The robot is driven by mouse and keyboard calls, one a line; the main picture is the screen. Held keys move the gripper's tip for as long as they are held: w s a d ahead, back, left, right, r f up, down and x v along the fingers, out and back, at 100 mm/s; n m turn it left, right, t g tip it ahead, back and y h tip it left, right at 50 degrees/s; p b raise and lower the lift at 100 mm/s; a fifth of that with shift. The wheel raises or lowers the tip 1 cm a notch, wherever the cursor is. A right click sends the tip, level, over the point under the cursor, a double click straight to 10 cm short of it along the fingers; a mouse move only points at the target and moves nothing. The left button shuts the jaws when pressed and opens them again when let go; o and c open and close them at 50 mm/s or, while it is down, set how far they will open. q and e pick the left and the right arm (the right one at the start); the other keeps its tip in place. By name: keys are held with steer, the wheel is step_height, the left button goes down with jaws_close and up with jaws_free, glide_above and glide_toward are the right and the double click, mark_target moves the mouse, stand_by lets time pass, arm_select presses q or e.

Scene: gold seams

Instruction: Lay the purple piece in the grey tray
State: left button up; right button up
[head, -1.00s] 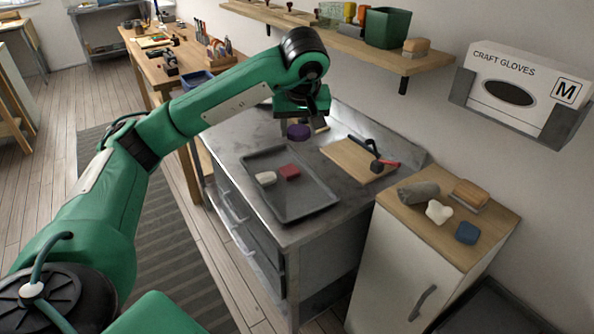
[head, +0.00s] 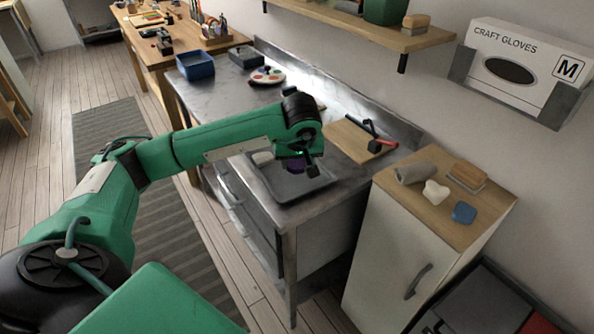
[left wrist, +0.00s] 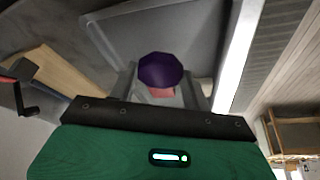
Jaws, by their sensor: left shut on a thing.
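The purple piece (head: 295,166) is held in my left gripper (head: 296,160), which is shut on it above the grey tray (head: 300,186). In the left wrist view the purple piece (left wrist: 161,70) shows as a rounded, many-sided disc between the fingers, with the tray (left wrist: 180,28) behind it. A white piece (head: 262,157) lies in the tray. A red piece (left wrist: 162,92) shows partly behind the purple piece in the left wrist view. I cannot tell the exact gap between the purple piece and the tray floor. My right gripper is not in view.
A wooden board (head: 355,141) with a black and red tool lies right of the tray. A cabinet (head: 440,215) carrying a grey roll, a white piece, a brush and a blue piece (head: 463,212) stands further right. A paint palette (head: 266,76) and blue bin (head: 195,66) are behind.

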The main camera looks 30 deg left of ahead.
mark_target(297, 168)
arm_select(q)
step_height(297, 168, down, 4)
steer(key=shift+r, duration=0.2)
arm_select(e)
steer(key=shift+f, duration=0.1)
arm_select(q)
steer(key=o, duration=0.6)
steer(key=shift+f, duration=0.1)
steer(key=o, duration=0.4)
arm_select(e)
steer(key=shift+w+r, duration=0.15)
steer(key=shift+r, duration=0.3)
